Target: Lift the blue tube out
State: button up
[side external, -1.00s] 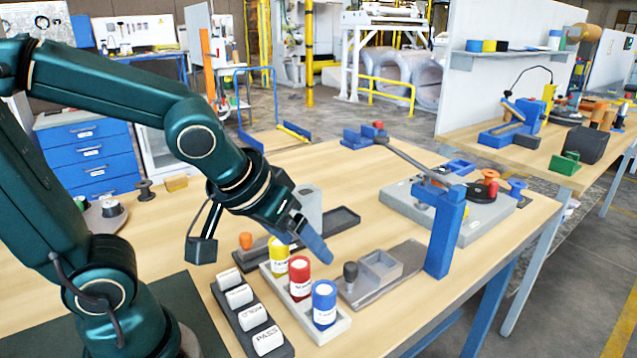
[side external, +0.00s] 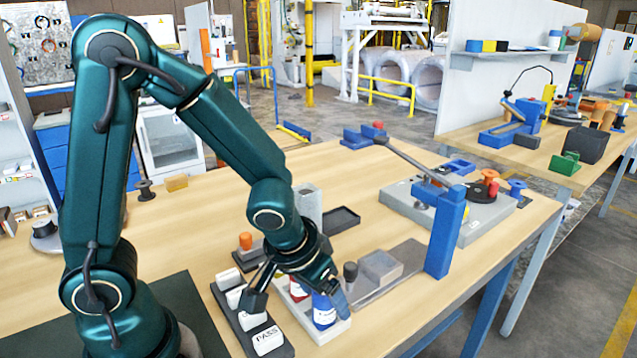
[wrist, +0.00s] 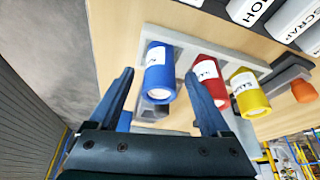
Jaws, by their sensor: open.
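The blue tube (side external: 324,311) stands upright in a pale grey rack with a white label on it. It also shows in the wrist view (wrist: 159,75), ahead of my gripper and between the lines of its two fingers. My gripper (wrist: 160,90) is open and empty; in the side view it is just above and behind the blue tube, and its fingers partly cover the tube's top. I cannot tell whether a finger touches the tube. The rack (side external: 334,333) also holds a red tube (wrist: 207,80) and a yellow tube (wrist: 248,93) in a row beside the blue one.
A dark strip with several white labelled blocks (side external: 269,340) lies left of the rack. A grey fixture with a dark knob (side external: 350,271) stands close on the right, then a blue post (side external: 444,235).

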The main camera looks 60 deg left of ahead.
jog(key=shift+w+f, duration=0.1)
jog(key=shift+f, duration=0.2)
jog(key=shift+c, duration=0.3)
grip_shut()
jog(key=shift+r, duration=5.05)
